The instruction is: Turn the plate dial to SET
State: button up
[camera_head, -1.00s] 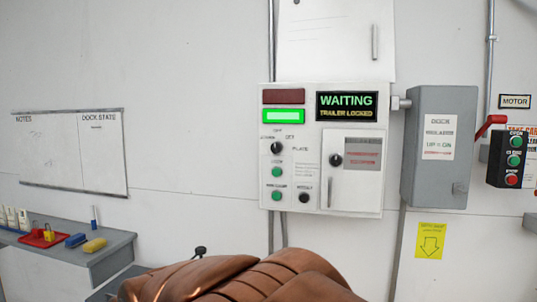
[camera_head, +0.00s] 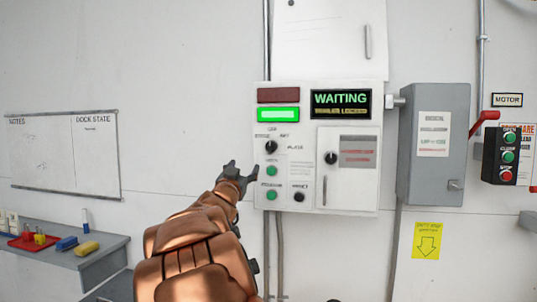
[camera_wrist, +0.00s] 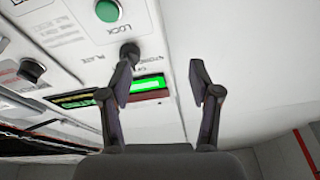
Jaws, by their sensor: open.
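The plate dial (camera_head: 271,147) is a small black knob at the upper left of the white control panel (camera_head: 350,205), with STORED, SET and PLATE lettering around it. I cannot tell which mark it points to. My gripper (camera_head: 238,169) is open and empty, left of and a little below the dial, apart from it in the picture. In the wrist view the dial (camera_wrist: 130,50) shows just beyond the left finger of my gripper (camera_wrist: 162,70), not between the fingers.
Below the dial are green buttons (camera_head: 271,170) and a black knob (camera_head: 299,197). A second black knob (camera_head: 330,158) sits on the panel's small door. The display (camera_head: 341,103) reads WAITING. A grey box (camera_head: 435,185) with a red lever stands right.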

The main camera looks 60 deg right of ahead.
aim_at(269, 149)
jog(key=shift+s+d+r+m+g+h+p, duration=0.4)
jog(key=shift+d+r, duration=0.4)
jog(key=shift+d, duration=0.8)
jog(key=shift+s+d+r+m+g+h+p, duration=0.25)
jog(key=shift+d+r+g, duration=0.45)
jog(key=shift+d, duration=0.95)
jog(key=shift+s+d+r+m+g+h+p, duration=0.2)
jog(key=shift+s+d+r+m+g+h, duration=0.25)
jog(key=shift+d+r, duration=0.8)
jog(key=shift+d+f, duration=0.35)
jog(key=c, duration=1.1)
